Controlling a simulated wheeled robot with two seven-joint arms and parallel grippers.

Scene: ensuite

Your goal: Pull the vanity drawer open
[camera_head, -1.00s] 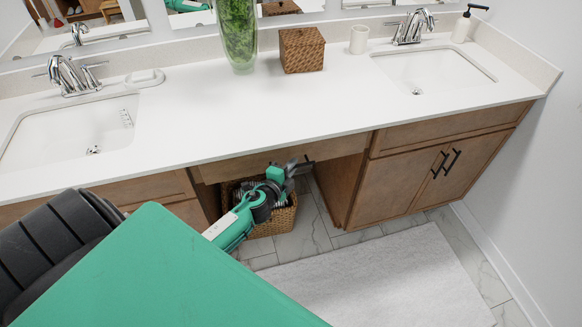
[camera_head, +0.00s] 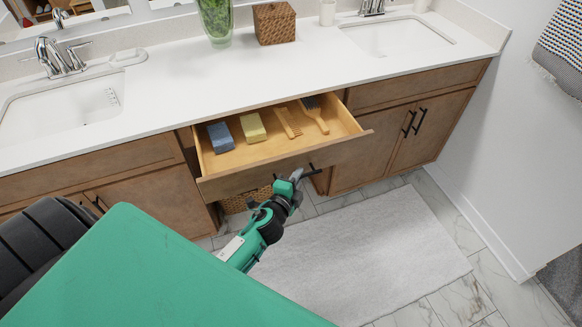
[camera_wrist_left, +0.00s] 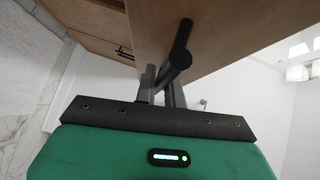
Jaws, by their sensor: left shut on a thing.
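The vanity drawer (camera_head: 255,165) is pulled well out from under the white countertop, and its inside shows. In it lie a blue block (camera_head: 220,136), a yellow block (camera_head: 253,128), a wooden comb (camera_head: 288,122) and a brush (camera_head: 315,112). My left gripper (camera_head: 298,177) is at the drawer front and is shut on the dark bar handle (camera_head: 313,170). In the left wrist view the handle (camera_wrist_left: 181,45) passes between the gripper's fingers (camera_wrist_left: 161,85), close to the wooden drawer front (camera_wrist_left: 220,35). My right gripper is not in view.
A wicker basket (camera_head: 240,198) stands on the floor beneath the drawer, partly hidden. Closed cabinet doors (camera_head: 405,130) with black handles are to the right. A white rug (camera_head: 370,250) covers the floor in front. A wicker box (camera_head: 275,24) and a green vase (camera_head: 217,22) stand on the countertop.

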